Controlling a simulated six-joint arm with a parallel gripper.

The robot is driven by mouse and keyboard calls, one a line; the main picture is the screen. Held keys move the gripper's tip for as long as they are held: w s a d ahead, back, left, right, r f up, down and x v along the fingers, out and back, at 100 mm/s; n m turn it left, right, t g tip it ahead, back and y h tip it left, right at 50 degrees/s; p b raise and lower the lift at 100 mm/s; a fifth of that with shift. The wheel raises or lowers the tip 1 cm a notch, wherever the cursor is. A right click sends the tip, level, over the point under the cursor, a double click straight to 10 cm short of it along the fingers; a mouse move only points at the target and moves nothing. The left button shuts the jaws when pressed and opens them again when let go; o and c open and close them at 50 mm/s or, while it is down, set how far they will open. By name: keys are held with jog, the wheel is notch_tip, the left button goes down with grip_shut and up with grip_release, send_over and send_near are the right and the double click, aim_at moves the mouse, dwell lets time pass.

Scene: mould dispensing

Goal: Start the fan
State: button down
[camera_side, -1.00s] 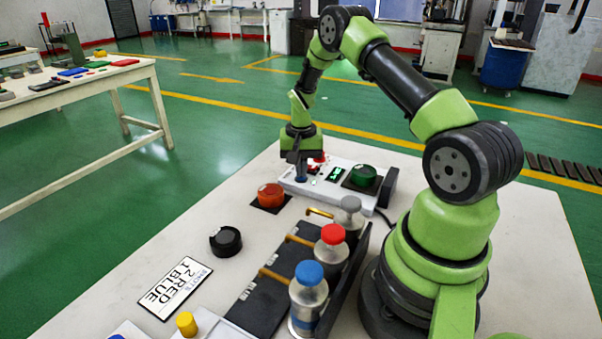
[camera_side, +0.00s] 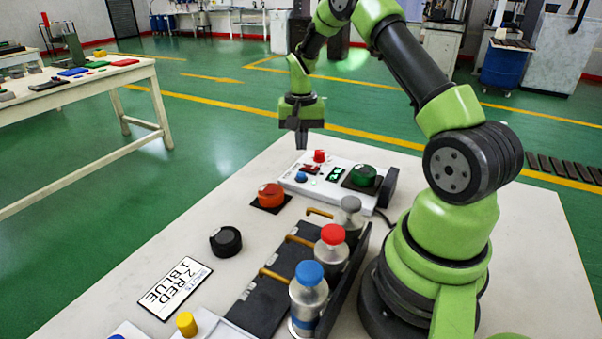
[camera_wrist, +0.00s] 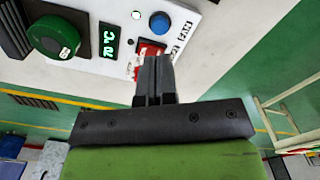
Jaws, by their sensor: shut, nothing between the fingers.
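A white control box (camera_side: 325,193) stands at the far end of the table. It carries a blue button (camera_side: 300,177), a red control (camera_side: 319,156), a lit green display (camera_side: 335,173) and a green knob (camera_side: 363,175). In the wrist view, a label reading FAN (camera_wrist: 186,30) is beside the blue button (camera_wrist: 160,22).
A red-orange button (camera_side: 271,195) and a black knob (camera_side: 226,241) are on the table. A dark rack (camera_side: 270,300) holds bottles with grey, red (camera_side: 333,233) and blue (camera_side: 309,273) caps. A card (camera_side: 175,288) lists red and blue. The table's left side is mostly clear.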

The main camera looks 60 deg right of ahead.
jog(key=shift+r, duration=2.25)
jog(key=s+a+r+n+t, duration=0.3)
jog(key=a+r, duration=0.9)
jog(key=r, duration=0.1)
jog(key=s+a+r+n+t+y, duration=0.2)
jog(key=s+a+r+n+t, duration=0.1)
jog(key=s+a, duration=0.8)
jog(key=s+n+t, duration=0.1)
jog(key=s+n, duration=0.1)
jog(key=s, duration=0.1)
jog(key=shift+a, duration=0.2)
